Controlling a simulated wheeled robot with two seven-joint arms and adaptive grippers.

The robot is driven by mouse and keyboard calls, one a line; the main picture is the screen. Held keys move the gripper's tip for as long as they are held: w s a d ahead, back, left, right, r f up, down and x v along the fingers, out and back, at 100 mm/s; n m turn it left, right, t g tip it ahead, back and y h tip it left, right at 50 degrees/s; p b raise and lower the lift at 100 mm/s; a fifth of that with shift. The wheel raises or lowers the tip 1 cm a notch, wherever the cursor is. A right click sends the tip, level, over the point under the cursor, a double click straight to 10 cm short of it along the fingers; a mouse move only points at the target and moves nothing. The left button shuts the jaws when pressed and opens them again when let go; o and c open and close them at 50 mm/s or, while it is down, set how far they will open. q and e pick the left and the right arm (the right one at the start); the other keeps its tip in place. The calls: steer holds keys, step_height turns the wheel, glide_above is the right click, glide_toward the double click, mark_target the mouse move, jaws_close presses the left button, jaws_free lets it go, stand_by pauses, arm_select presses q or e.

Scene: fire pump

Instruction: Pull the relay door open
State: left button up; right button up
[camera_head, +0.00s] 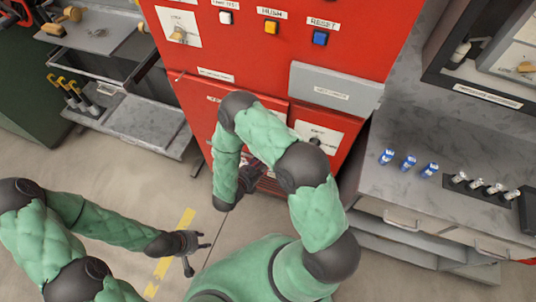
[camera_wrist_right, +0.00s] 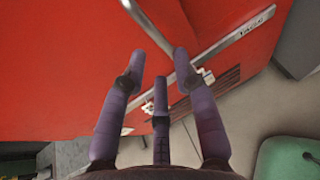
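The red cabinet (camera_head: 225,60) stands ahead of me, with a lower red door panel (camera_head: 196,97) partly hidden behind my right arm. My right gripper (camera_head: 248,178) is low in front of this panel, its fingers mostly hidden in the head view. In the right wrist view its fingers (camera_wrist_right: 158,58) are apart, pointing at the red surface (camera_wrist_right: 75,70), with nothing seen between them. A grey metal strip (camera_wrist_right: 232,33) with a small label runs just beyond the right finger; I cannot tell whether they touch. My left gripper (camera_head: 198,252) is open and empty above the floor.
A grey workbench (camera_head: 400,200) with several small blue and silver items is at the right. A metal shelf cart (camera_head: 125,115) stands at the left of the cabinet. Floor is free near my left gripper.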

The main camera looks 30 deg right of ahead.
steer(key=shift+b+x, duration=0.6)
steer(key=shift+x, duration=2.5)
jaws_close()
